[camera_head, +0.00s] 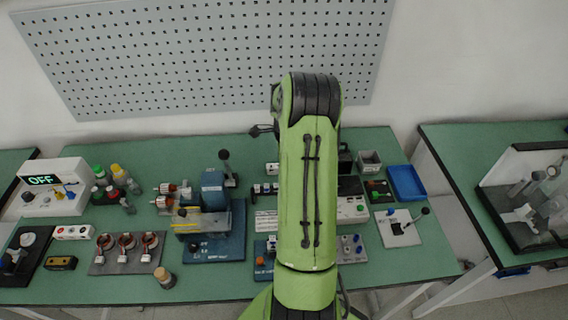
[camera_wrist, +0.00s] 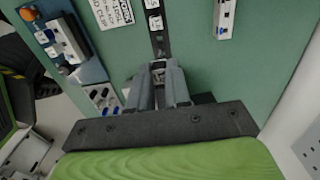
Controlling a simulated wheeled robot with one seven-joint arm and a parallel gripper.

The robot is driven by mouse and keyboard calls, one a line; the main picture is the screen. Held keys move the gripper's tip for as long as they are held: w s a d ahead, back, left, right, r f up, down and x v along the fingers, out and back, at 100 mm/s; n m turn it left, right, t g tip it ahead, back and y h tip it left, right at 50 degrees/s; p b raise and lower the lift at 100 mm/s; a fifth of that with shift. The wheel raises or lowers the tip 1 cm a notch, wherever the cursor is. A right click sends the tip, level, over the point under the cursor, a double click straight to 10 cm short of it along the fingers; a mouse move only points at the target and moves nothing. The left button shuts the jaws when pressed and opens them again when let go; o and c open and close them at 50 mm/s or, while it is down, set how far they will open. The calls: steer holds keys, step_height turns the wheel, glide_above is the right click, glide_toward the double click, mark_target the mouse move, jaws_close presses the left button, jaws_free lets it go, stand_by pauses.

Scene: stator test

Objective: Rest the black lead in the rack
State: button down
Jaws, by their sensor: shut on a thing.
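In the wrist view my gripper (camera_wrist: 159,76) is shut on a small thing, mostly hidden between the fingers. Its colour and shape are unclear, so I cannot tell whether it is the black lead. The fingertips are over the end of a narrow black strip with white-marked pieces (camera_wrist: 154,24), which may be the rack. I cannot tell whether the held thing touches it. The strip also shows in the head view (camera_head: 264,189), left of my arm. My gripper is hidden behind my green arm in the head view.
A white label card (camera_wrist: 112,12) and a blue board (camera_wrist: 88,70) lie left of the strip in the wrist view. A white device (camera_wrist: 225,18) lies to the right, with bare green table between. A blue tray (camera_head: 406,183) stands at the bench's right.

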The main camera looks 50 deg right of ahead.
steer(key=shift+f, duration=0.1)
steer(key=shift+f+b, duration=0.45)
steer(key=shift+f, duration=0.1)
steer(key=shift+f+b, duration=1.1)
steer(key=shift+f, duration=0.45)
steer(key=shift+f+b, duration=0.6)
steer(key=shift+f, duration=0.05)
steer(key=shift+f+b, duration=0.7)
steer(key=shift+f, duration=0.2)
steer(key=shift+f+b, duration=0.75)
steer(key=shift+f, duration=0.25)
